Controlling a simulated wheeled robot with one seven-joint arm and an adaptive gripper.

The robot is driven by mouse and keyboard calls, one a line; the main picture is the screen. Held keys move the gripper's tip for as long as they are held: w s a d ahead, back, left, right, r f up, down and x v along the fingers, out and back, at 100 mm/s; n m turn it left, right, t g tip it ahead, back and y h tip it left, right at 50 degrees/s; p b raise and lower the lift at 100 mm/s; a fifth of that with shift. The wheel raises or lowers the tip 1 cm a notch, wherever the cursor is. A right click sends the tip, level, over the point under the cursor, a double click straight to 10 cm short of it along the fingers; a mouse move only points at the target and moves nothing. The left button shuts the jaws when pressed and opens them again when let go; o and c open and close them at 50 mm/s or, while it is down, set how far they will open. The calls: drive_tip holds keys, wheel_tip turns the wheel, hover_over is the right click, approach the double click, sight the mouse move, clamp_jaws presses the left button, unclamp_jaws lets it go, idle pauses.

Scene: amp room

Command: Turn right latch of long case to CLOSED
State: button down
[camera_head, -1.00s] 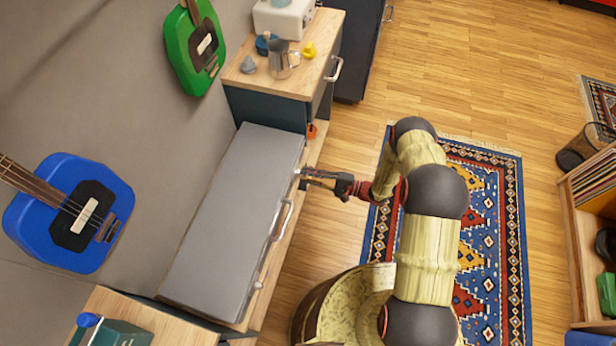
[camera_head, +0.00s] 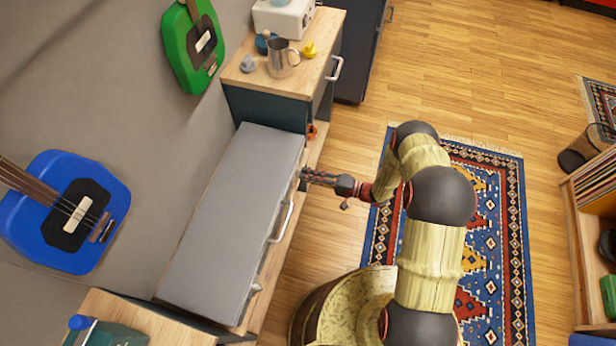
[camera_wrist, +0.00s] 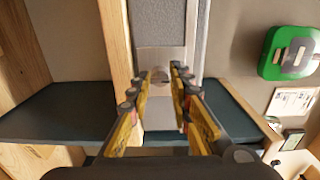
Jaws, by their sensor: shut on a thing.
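The long grey case (camera_head: 232,225) lies along the wall in the head view, its front with a handle (camera_head: 283,222) facing my arm. The left latch (camera_head: 256,289) shows near the close end of that front. The right latch (camera_wrist: 160,74) is a small pale metal piece on the case front in the wrist view. My gripper (camera_head: 306,174) is at the far end of the case front, level with this latch. In the wrist view its fingers (camera_wrist: 161,71) stand on either side of the latch, shut on it. The fingertips partly hide the latch, and its exact angle is unclear.
The case rests on a wooden shelf between a dark cabinet (camera_head: 265,108) with a jug (camera_head: 281,58) and a near wooden-topped cabinet (camera_head: 135,310). Blue (camera_head: 65,212) and green (camera_head: 195,45) guitars hang on the wall.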

drive_tip(key=c, duration=1.6)
unclamp_jaws()
drive_tip(key=v, duration=1.2)
